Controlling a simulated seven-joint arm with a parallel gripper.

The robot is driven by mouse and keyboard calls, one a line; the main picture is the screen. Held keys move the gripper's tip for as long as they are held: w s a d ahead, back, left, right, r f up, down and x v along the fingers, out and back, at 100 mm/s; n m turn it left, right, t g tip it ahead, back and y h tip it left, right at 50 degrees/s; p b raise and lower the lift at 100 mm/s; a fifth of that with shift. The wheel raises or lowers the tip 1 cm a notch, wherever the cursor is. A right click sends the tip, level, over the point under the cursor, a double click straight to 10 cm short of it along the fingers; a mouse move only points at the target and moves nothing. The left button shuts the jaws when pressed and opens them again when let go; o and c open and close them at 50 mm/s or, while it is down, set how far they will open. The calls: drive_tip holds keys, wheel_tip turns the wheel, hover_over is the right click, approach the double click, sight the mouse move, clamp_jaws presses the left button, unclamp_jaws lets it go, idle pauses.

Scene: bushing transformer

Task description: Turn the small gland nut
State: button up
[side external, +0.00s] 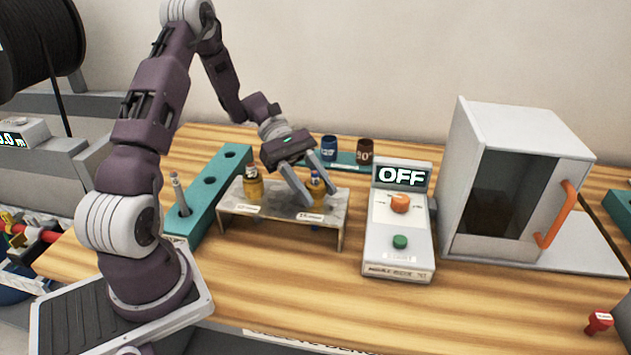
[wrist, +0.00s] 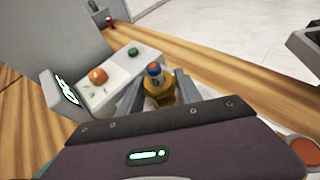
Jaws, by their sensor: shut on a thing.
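Two brass gland nuts stand on a small grey metal bracket (side external: 270,207). The left nut (side external: 253,188) looks the larger and stands free. The right nut (side external: 318,188) is the small one and has a blue piece at its top. My gripper (side external: 308,190) reaches down at the small nut and is shut on it, with a finger on each side. In the wrist view the small nut (wrist: 157,88) shows gold with a blue and orange top, between the two fingers (wrist: 158,92). The lower part of the nut is partly hidden by my gripper.
A control box (side external: 398,240) reading OFF, with orange and green knobs, stands right of the bracket. A white cabinet (side external: 525,180) with an orange handle is farther right. A teal block (side external: 207,193) with holes lies left. Blue (side external: 329,148) and brown (side external: 365,151) cups stand behind.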

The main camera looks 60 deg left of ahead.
drive_tip(key=shift+n+t, duration=1.1)
drive_tip(key=shift+t, duration=0.2)
